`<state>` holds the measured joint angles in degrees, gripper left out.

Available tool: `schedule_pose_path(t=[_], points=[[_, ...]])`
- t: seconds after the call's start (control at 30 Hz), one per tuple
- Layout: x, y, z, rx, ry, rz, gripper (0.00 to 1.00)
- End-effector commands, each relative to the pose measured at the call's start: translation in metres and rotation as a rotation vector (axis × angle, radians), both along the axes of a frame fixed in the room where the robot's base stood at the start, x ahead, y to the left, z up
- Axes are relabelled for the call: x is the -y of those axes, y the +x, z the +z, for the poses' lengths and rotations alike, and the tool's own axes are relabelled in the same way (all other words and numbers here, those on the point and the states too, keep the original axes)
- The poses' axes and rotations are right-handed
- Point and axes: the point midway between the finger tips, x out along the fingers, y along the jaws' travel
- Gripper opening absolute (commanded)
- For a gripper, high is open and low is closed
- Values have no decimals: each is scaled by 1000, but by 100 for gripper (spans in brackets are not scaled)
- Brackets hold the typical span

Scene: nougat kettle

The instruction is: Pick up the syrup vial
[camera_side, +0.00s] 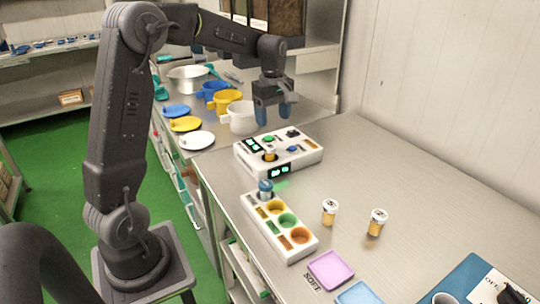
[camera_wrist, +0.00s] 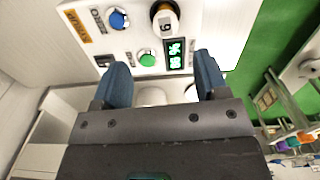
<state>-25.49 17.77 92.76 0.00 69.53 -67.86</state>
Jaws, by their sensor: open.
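My gripper (camera_side: 274,114) is open and empty, fingers pointing down, above the far side of the white device (camera_side: 305,158). Its blue fingertips also show in the wrist view (camera_wrist: 162,76). A small vial with a pale cap and amber body (camera_side: 270,155) stands in the device; in the wrist view a capped vial (camera_wrist: 165,20) shows beyond the fingertips, near a lit green display. Two amber vials with white caps, a left one (camera_side: 330,212) and a right one (camera_side: 377,222), stand on the table. I cannot read which vial is syrup.
A white rack (camera_side: 290,246) with yellow, green and orange wells holds a blue-grey capped item (camera_side: 265,188) at its far end. Pink (camera_side: 331,270) and blue (camera_side: 358,294) trays lie in front. A white cup (camera_side: 241,118) stands left of my gripper.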

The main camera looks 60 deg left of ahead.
Motion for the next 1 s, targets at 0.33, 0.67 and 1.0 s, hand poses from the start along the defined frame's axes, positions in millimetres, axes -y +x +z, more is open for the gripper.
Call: schedule_pose_path(t=[0.33, 0.67, 1.0], points=[[0, -1, -53, 0, 0, -3, 67], [-2, -9, -89, -3, -1, -2, 67], [-2, -8, -108, 1, 0, -4, 67]])
